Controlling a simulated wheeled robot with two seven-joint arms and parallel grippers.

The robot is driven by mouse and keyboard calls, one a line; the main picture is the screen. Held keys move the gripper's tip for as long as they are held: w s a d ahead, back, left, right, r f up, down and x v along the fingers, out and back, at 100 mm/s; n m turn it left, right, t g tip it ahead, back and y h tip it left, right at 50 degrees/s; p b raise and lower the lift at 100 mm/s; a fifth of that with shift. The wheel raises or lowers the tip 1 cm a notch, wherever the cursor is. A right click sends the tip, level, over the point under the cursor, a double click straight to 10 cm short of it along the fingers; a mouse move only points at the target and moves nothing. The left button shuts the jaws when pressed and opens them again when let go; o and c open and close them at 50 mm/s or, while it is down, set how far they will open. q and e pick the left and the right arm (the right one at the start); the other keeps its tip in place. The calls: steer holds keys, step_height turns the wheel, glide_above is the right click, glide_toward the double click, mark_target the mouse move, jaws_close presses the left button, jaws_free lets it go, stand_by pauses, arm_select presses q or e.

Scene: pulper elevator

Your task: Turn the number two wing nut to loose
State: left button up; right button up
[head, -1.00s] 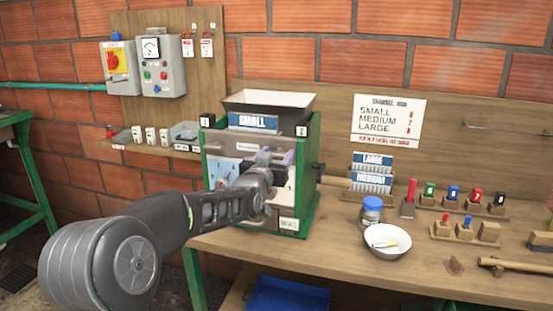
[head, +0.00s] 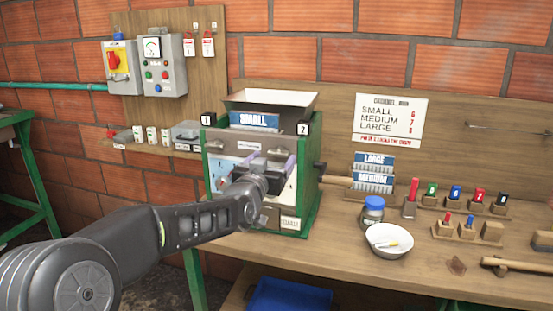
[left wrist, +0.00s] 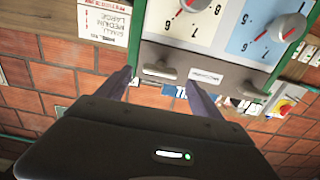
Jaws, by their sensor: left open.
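The green-framed machine (head: 308,190) stands on the bench with a "1" label at its upper left and a "2" label (head: 303,129) at its upper right. A grey wing-shaped piece, apparently the number two wing nut (head: 277,153), sits on the front panel below the "2"; it lies level in the left wrist view (left wrist: 160,73). My left gripper (head: 270,164) is open in front of it. In the inverted left wrist view the gripper (left wrist: 158,88) has one finger on each side of the nut; contact cannot be told. A matching wing piece (head: 215,145) is at the panel's left.
Numbered dials with red pointers (left wrist: 196,5) are on the panel, partly behind my gripper in the head view. A white bowl (head: 388,240), a blue-lidded jar (head: 372,212) and tool blocks are on the bench to the right. A control box (head: 157,66) is on the wall board.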

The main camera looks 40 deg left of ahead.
arm_select(q)
steer(key=v, duration=0.3)
steer(key=shift+f, duration=0.1)
stand_by(0.5)
steer(key=s+d+f+g+h, duration=0.1)
steer(key=d+f+g+h, duration=0.15)
steer(key=d+f, duration=0.7)
steer(key=s+d+f+g+h, duration=0.1)
steer(key=d+f+g+h, duration=0.3)
steer(key=f, duration=1.1)
steer(key=s+d+f+g, duration=0.1)
steer(key=d+f, duration=0.7)
steer(key=f, duration=0.4)
steer(key=s+d+f+g+h, duration=0.1)
steer(key=s+d+f+g, duration=0.2)
steer(key=s+d+f, duration=0.3)
steer(key=s+d+f+m+g+h, duration=0.1)
steer(key=s+d+f+g, duration=0.2)
steer(key=s+d+f, duration=0.3)
steer(key=s+d+f+m+g+h, duration=0.1)
steer(key=s+d+f+g, duration=0.2)
steer(key=s+f, duration=0.6)
steer(key=s+d, duration=0.2)
steer(key=s, duration=0.3)
steer(key=shift+s+d+f, duration=0.3)
steer(key=shift+d+f, duration=0.1)
steer(key=shift+a+h, duration=0.15)
steer(key=shift+h, duration=0.1)
